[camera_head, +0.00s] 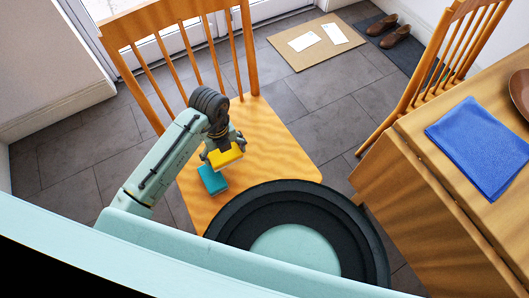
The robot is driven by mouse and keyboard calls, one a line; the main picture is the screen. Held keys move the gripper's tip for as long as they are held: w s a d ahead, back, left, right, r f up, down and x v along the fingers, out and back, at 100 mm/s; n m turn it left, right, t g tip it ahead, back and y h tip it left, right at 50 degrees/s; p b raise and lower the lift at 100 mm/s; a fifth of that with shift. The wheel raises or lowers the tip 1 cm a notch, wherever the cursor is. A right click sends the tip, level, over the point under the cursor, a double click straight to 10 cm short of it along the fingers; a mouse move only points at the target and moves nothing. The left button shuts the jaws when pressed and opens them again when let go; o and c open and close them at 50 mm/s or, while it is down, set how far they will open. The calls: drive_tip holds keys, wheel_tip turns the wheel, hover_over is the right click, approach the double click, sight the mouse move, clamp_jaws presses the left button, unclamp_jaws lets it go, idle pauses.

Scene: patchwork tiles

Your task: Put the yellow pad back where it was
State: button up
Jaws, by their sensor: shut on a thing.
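The yellow pad (226,156) is a small block held between the fingers of my gripper (224,153). My gripper is shut on it above the seat of a wooden chair (274,146). A teal block (212,180) sits on the seat just below and slightly left of the yellow pad. I cannot tell whether the pad touches the teal block or hangs just above it. My gripper partly hides the top of the pad.
The chair's slatted back (190,60) rises behind my arm. A wooden table (430,180) with a folded blue cloth (481,146) stands at the right, near another chair (440,75). A doormat (290,64) with white papers lies on the tiled floor. The seat's right side is clear.

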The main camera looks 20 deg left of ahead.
drive_tip(key=p, duration=0.3)
hover_over(264, 158)
drive_tip(key=shift+s+a+f, duration=0.15)
drive_tip(key=shift+a+f, duration=0.2)
drive_tip(key=shift+f, duration=0.1)
drive_tip(key=shift+w+d+p, duration=0.2)
drive_tip(key=shift+d+p, duration=0.1)
drive_tip(key=shift+d, duration=0.25)
wheel_tip(264, 158, down, 3)
drive_tip(key=shift+a+r+p, duration=0.1)
drive_tip(key=shift+p, duration=0.3)
drive_tip(key=shift+f, duration=0.45)
drive_tip(key=o, duration=0.9)
drive_tip(key=shift+o, duration=0.2)
drive_tip(key=shift+r, duration=0.1)
wheel_tip(264, 158, up, 12)
drive_tip(key=b, duration=0.1)
